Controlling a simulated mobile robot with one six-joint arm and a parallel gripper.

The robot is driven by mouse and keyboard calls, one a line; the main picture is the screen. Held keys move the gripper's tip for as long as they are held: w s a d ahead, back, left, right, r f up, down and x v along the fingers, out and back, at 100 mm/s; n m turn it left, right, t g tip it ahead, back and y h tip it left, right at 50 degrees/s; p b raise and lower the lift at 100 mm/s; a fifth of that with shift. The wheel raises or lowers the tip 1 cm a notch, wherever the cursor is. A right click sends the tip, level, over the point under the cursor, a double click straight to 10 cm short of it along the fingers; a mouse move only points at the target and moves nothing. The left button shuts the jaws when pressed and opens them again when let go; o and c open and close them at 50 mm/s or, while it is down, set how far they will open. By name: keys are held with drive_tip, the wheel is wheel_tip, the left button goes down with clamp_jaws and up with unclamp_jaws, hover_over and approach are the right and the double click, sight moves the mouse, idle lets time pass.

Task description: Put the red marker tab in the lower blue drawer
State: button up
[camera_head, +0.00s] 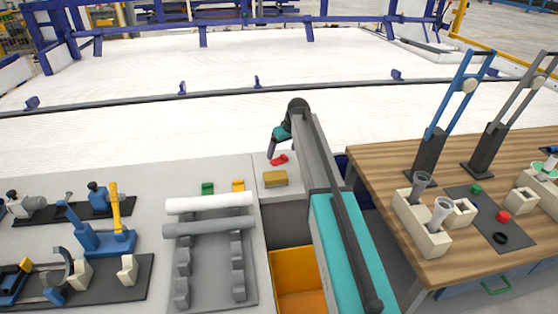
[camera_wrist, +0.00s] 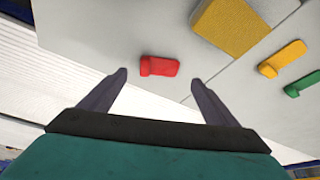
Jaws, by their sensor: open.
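The red marker tab (camera_head: 279,160) lies on the far end of the light grey worktop, behind a tan block. In the wrist view the red tab (camera_wrist: 160,66) lies flat just beyond and between my fingertips. My gripper (camera_head: 272,153) is next to the tab, and in the wrist view my gripper (camera_wrist: 160,77) is open with nothing between its fingers. A blue drawer front (camera_head: 455,291) with a green handle (camera_head: 497,287) shows under the wooden table at lower right. I cannot tell whether it is the lower drawer, and its inside is hidden.
The tan block (camera_head: 275,179) sits close to the red tab. A yellow tab (camera_head: 238,185) and green tab (camera_head: 207,188) lie to the left, behind two pipes (camera_head: 210,202). An orange bin (camera_head: 297,280) is at the front. The wooden table (camera_head: 385,160) holds tools and pipe fittings.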

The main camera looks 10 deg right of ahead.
sight(279, 160)
drive_tip(key=shift+f, duration=0.1)
drive_tip(key=shift+p+x, duration=1)
drive_tip(key=shift+x, duration=1.45)
drive_tip(key=shift+w, duration=0.1)
drive_tip(key=shift+c, duration=0.5)
drive_tip(key=c, duration=1.1)
drive_tip(key=shift+r+b, duration=1.25)
drive_tip(key=shift+r, duration=3.75)
